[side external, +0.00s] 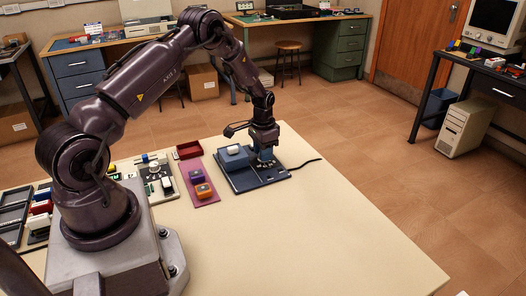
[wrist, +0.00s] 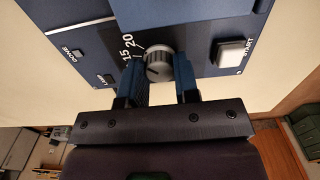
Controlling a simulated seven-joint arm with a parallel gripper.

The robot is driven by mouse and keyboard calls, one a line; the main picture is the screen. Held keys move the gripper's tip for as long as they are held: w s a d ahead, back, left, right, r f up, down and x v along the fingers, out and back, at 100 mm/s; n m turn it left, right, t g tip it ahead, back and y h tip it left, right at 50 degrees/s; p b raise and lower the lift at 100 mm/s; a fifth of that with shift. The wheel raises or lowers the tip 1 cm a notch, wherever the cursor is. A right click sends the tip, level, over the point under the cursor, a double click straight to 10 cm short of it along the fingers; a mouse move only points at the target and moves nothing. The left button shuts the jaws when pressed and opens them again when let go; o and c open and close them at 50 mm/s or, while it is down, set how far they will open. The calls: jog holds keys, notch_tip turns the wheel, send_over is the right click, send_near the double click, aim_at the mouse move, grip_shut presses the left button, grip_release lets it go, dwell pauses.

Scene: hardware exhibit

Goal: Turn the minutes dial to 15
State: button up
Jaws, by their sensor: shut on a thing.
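The minutes dial (wrist: 158,68) is a round grey ribbed knob with a lighter face on a dark blue panel (wrist: 205,14). The printed numbers 15 and 20 show beside its upper left edge in the wrist view. A dark mark shows on the knob's face, but I cannot tell which number it reads. My gripper (wrist: 158,76) has its two blue fingers on either side of the dial and is shut on it. In the side external view, my gripper (side external: 265,150) is down over the blue device (side external: 255,181), hiding the dial.
A pink board (side external: 203,190) with purple and orange blocks and a red tray (side external: 189,150) stand left of the device. The table's front right (side external: 340,235) is clear.

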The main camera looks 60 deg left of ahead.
jog(key=shift+n, duration=2.8)
jog(key=o, duration=0.9)
jog(key=shift+o, duration=0.2)
jog(key=shift+r, duration=0.15)
notch_tip(320, 180, up, 13)
